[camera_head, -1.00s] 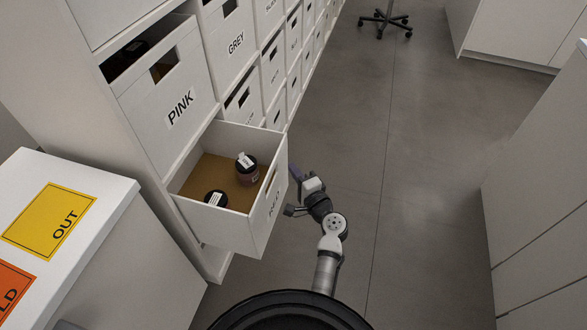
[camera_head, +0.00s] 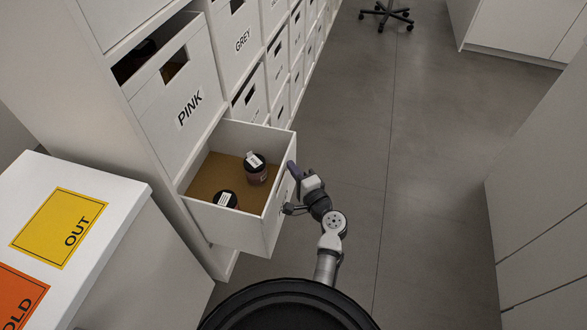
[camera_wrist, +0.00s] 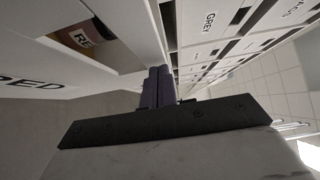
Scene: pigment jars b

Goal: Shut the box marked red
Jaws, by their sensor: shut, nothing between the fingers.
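The white box marked RED (camera_head: 230,228) is pulled out of the bottom row of the shelf in the head view. Two dark-lidded jars stand inside it, one toward the back right (camera_head: 256,172) and one near the front left (camera_head: 226,200). My gripper (camera_head: 294,170) is at the outer side of the box's labelled front and hides most of the label. In the wrist view my shut fingers (camera_wrist: 157,88) are beside the box front (camera_wrist: 60,95), where "RED" shows at the left. A jar (camera_wrist: 92,42) shows through its handle slot. I cannot tell whether the fingers touch the front.
Above the red box is the PINK box (camera_head: 182,95), and the GREY box (camera_head: 240,45) is farther along. A white counter with an OUT card (camera_head: 60,225) stands at the left. Grey floor (camera_head: 420,150) is open to the right; a wheeled stand (camera_head: 386,14) is at the back.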

